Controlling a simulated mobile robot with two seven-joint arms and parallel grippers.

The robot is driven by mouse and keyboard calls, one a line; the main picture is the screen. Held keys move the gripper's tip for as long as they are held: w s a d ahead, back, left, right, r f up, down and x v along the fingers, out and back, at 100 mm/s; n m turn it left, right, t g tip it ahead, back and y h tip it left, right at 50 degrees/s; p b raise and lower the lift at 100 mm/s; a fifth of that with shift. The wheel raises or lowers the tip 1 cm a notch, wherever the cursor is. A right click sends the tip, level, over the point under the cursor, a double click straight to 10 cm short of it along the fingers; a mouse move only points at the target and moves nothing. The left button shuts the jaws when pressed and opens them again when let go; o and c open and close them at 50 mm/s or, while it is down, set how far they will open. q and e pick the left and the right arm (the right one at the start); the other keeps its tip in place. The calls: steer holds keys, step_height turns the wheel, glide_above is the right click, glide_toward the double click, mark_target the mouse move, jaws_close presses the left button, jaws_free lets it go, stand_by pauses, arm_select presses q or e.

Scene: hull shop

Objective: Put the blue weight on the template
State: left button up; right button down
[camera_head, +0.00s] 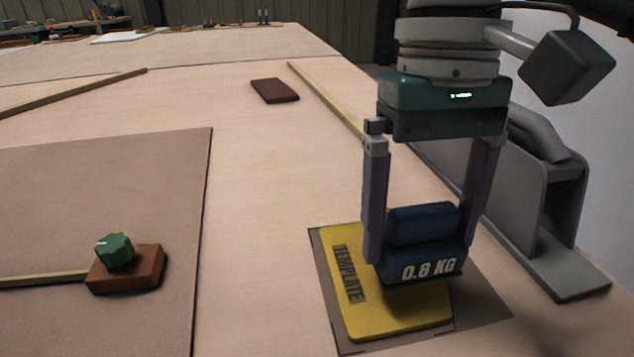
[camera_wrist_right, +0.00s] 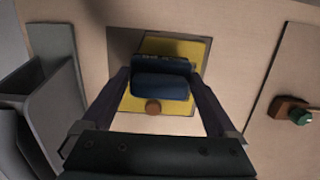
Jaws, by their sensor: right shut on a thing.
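The blue weight (camera_head: 425,244), marked "0.8 KG", is between the fingers of my right gripper (camera_head: 420,235), which is shut on it. In the right wrist view the blue weight (camera_wrist_right: 162,80) also sits between the two fingers. The yellow template (camera_head: 400,322) lies flat on a dark patch of the table. The weight is over the template; a shadow falls below it, and I cannot tell whether it touches. The weight covers part of the template, which also shows in the right wrist view (camera_wrist_right: 188,50). My left gripper is not in view.
A brown block with a green knob (camera_head: 115,251) sits on a brown sheet (camera_head: 90,190) at left. A dark red block (camera_head: 274,91) and wooden strips (camera_head: 325,98) lie farther back. A grey metal bracket (camera_head: 540,200) stands at right, close to my right gripper.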

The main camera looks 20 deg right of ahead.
step_height(320, 180, down, 3)
steer(key=shift+r, duration=0.2)
steer(key=shift+f+b, duration=0.2)
steer(key=shift+b, duration=0.25)
jaws_free()
steer(key=shift+r, duration=0.15)
steer(key=shift+r+p, duration=0.35)
steer(key=shift+p, duration=0.05)
step_height(320, 180, up, 11)
steer(key=w+p, duration=0.1)
steer(key=shift+w+d+r, duration=0.2)
